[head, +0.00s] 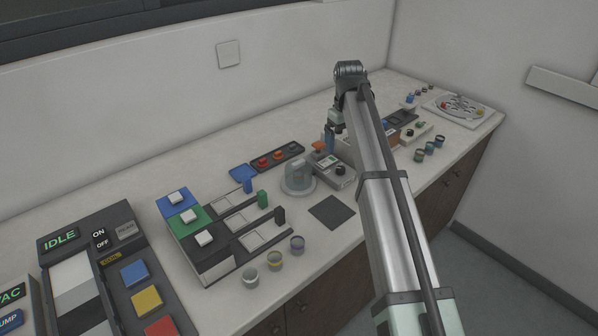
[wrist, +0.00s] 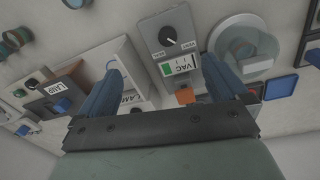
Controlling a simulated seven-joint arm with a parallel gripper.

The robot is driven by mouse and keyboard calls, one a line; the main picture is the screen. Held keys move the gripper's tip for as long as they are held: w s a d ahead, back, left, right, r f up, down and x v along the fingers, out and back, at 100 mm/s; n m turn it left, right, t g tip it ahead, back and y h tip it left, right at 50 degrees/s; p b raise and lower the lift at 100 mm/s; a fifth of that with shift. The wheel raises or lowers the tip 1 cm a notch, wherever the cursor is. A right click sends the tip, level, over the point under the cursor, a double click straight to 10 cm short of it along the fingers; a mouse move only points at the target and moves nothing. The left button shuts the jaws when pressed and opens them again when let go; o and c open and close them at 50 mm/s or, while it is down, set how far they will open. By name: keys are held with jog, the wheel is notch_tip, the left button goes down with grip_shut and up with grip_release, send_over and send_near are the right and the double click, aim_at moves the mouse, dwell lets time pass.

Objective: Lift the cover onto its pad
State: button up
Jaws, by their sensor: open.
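The clear dome-shaped cover (head: 298,172) stands upright on a round pale base (head: 312,191) in the middle of the counter. A small object shows dimly inside it. In the wrist view the cover (wrist: 243,46) is at the upper right, beyond the right finger. A dark square pad (head: 332,212) lies bare on the counter in front of it. My gripper (head: 331,138) is open and empty, above the counter to the right of and behind the cover. In the wrist view my gripper (wrist: 160,62) has its two blue fingers wide apart, with the VAC box between them.
The grey VAC box (head: 333,167) with a knob and orange switch stands right of the cover. A blue tray (head: 243,171) and a dark rack (head: 277,157) of coloured pieces lie behind. A lever station (head: 205,238) stands left. Several small cups (head: 275,260) stand near the front edge.

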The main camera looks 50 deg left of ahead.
notch_tip(320, 180, up, 4)
jog(key=n, duration=0.2)
send_over(298, 170)
jog(key=w+a, duration=0.1)
jog(key=shift+g, duration=0.4)
jog(key=f, duration=0.8)
jog(key=shift+s+a+f, duration=0.1)
jog(key=shift+a+f, duration=0.05)
jog(key=shift+a, duration=0.05)
jog(key=shift+d+f, duration=0.2)
jog(key=shift+f, duration=2.45)
jog(key=shift+c, duration=0.4)
jog(key=c, duration=0.6)
